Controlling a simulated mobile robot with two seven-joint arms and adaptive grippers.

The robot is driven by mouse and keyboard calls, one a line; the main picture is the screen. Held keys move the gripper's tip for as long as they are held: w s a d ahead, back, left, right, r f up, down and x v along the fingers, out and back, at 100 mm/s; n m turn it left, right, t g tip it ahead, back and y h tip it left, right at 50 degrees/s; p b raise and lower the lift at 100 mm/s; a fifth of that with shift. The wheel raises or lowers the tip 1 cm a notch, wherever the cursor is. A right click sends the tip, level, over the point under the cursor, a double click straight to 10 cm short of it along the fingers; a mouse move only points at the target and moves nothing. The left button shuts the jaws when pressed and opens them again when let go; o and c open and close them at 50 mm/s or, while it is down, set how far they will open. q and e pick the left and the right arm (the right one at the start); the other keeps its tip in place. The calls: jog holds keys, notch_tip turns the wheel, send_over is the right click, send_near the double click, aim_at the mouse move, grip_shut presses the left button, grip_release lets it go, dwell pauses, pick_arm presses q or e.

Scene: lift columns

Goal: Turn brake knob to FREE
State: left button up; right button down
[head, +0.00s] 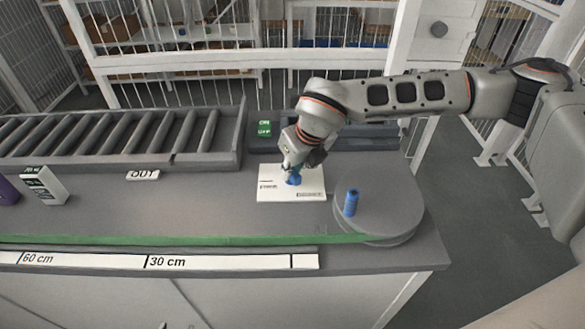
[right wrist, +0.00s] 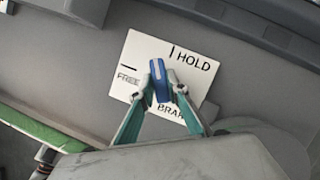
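The blue brake knob (right wrist: 160,84) stands on a white plate (right wrist: 197,91) marked HOLD, FREE and BRAKE. In the right wrist view its long side points between the HOLD line and the FREE line. My right gripper (right wrist: 162,84) has one finger on each side of the knob, and both fingertips appear to touch it. In the head view the right gripper (head: 293,178) comes down over the plate (head: 305,193) and partly hides the knob. My left gripper is not in view.
A round grey disc (head: 385,212) with a blue ribbed peg (head: 351,203) is right of the plate. A green strip (head: 190,240) runs along the front.

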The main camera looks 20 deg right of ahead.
jog(key=shift+n, duration=0.3)
jog(key=shift+d+n+y+b, duration=0.15)
jog(key=shift+n+y+b, duration=0.35)
jog(key=shift+n, duration=0.5)
jog(key=n+y, duration=0.1)
jog(key=n, duration=0.1)
jog(key=shift+w+n+g, duration=0.1)
jog(key=shift+n+g, duration=0.3)
jog(key=n+g, duration=0.1)
jog(key=n, duration=0.2)
jog(key=n+g+y, duration=0.1)
jog(key=n, duration=0.2)
jog(key=shift+w, duration=0.15)
jog(key=c, duration=2)
grip_release()
jog(key=shift+o, duration=0.2)
jog(key=shift+d+r, duration=0.1)
jog(key=shift+r, duration=0.05)
